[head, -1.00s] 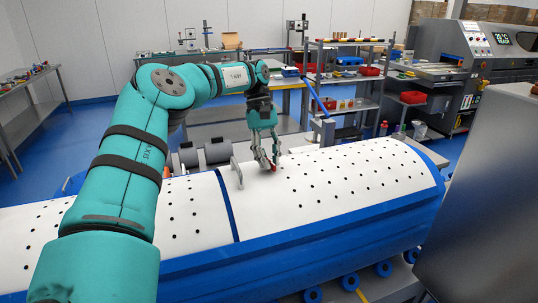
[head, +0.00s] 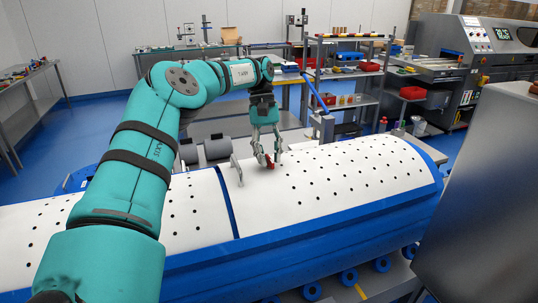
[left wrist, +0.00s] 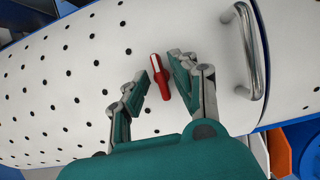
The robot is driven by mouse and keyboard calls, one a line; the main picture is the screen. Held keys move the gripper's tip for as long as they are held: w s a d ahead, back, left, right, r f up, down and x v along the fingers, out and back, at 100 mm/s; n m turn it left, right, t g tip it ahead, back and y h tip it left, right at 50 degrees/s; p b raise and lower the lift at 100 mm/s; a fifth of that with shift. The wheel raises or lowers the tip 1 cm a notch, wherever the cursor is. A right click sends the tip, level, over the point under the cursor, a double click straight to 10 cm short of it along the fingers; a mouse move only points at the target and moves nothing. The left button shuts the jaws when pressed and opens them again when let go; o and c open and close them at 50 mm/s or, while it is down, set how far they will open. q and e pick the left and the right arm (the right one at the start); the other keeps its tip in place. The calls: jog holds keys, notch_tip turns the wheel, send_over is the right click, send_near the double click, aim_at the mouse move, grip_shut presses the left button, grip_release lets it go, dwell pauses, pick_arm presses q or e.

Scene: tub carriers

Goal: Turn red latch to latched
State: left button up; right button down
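The red latch (left wrist: 160,77) is a short red lever with a pale stripe along it, on the white perforated curved cover (left wrist: 75,65). In the head view the latch (head: 269,161) shows as a small red spot on the cover (head: 330,180), partly hidden by a finger. My left gripper (left wrist: 158,72) is open, with a fingertip on either side of the latch. The right finger is closer to it; contact cannot be told. In the head view my left gripper (head: 270,159) points down at the cover. My right gripper is not in view.
A metal handle (left wrist: 253,50) stands on the cover beside the latch, near the right finger. The cover sits on a blue tub body (head: 330,232). A large grey panel (head: 485,190) stands at the right. Shelves (head: 345,95) are behind.

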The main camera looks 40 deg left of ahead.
aim_at(269, 157)
pick_arm(q)
jog(key=shift+o, duration=0.5)
notch_tip(269, 157, up, 10)
jog(key=shift+r, duration=0.1)
dwell(0.6)
